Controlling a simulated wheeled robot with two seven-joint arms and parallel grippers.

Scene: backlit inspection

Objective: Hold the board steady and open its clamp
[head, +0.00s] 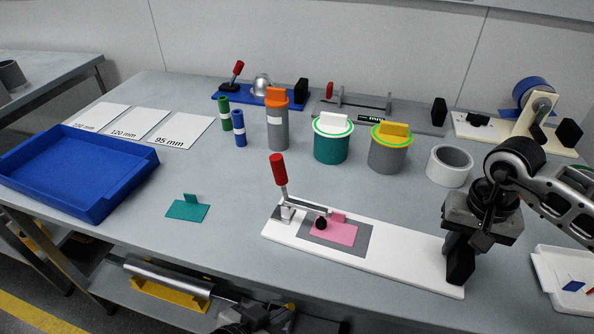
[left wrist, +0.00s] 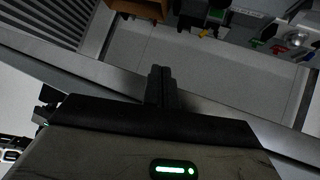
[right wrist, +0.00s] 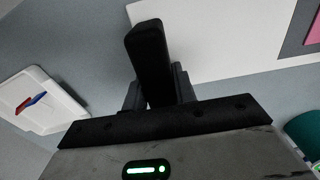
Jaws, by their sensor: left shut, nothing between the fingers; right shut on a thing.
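The long white board (head: 400,262) lies on the table with a grey pad (head: 310,247) and a pink piece (head: 338,234) on it. The clamp (head: 305,202) at its left end has its red handle (head: 279,170) upright. Its bar lies level, with the black tip down at the pink piece. My right gripper (head: 462,242) is shut on the black block (head: 460,268) at the board's right end; the block also shows between the fingers in the right wrist view (right wrist: 148,45). My left gripper (left wrist: 162,72) is shut and empty, away from the board.
A blue tray (head: 120,199) and a teal piece (head: 188,210) lie left of the board. Lidded canisters (head: 333,150) and a white tape roll (head: 450,166) stand behind it. A white tray (head: 560,301) is at the right. The table left of the clamp is mostly free.

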